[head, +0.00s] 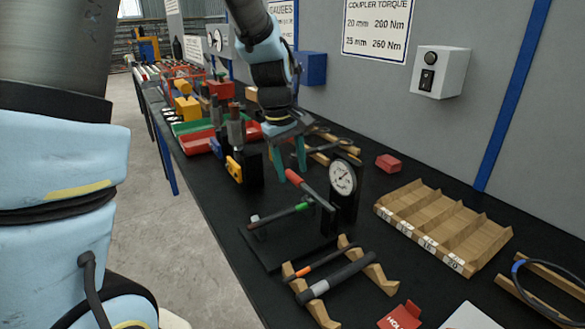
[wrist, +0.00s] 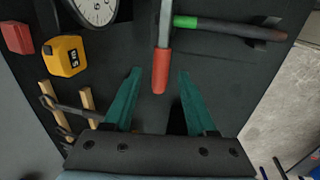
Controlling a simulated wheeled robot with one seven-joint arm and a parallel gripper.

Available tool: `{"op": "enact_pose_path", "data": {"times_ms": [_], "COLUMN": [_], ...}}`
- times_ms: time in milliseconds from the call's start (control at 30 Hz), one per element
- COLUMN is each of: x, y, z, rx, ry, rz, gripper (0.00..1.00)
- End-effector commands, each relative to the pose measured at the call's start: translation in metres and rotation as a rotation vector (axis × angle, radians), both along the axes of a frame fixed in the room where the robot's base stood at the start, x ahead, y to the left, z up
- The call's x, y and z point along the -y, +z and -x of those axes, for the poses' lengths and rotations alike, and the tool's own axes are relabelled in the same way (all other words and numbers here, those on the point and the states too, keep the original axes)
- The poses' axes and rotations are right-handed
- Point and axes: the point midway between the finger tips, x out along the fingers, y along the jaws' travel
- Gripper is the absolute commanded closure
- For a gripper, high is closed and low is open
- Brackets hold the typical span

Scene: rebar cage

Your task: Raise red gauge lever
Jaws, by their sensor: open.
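The gauge lever has a red grip (head: 294,178) and slopes down to the right toward the black gauge stand. The round white dial (head: 342,177) stands beside it. In the wrist view the red grip (wrist: 160,73) and its metal shaft (wrist: 165,25) show, and part of the dial (wrist: 97,8) is at the top left. My gripper (head: 288,162) is open, its teal fingers pointing down just above the grip. In the wrist view the grip's end lies between my open fingertips (wrist: 160,72); I cannot tell whether they touch it or at what height they are.
A dark bar with a green band (head: 302,207) lies below the lever on the black base plate. A wooden divided tray (head: 445,222) stands at right, with a red block (head: 388,163) behind it. A yellow tape measure (wrist: 63,55) is left of my gripper in the wrist view.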

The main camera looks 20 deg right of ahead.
Motion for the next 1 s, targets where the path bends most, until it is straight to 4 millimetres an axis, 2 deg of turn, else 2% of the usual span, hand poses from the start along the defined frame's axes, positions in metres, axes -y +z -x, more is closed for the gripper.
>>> {"op": "enact_pose_path", "data": {"times_ms": [167,433,900,933,1000], "x": [0.0019,0.0022,0.0020,0.0020,0.0020], "y": [-0.0104,-0.0115,-0.0113,-0.0113,-0.0113], "z": [-0.0004,-0.0005,-0.0005,-0.0004,-0.0005], "rx": [0.000,0.001,0.001,0.001,0.001], "ry": [0.000,0.000,0.000,0.000,0.000], "rz": [0.000,0.001,0.001,0.001,0.001], "gripper": [0.43,0.44,0.97,1.00,1.00]}}
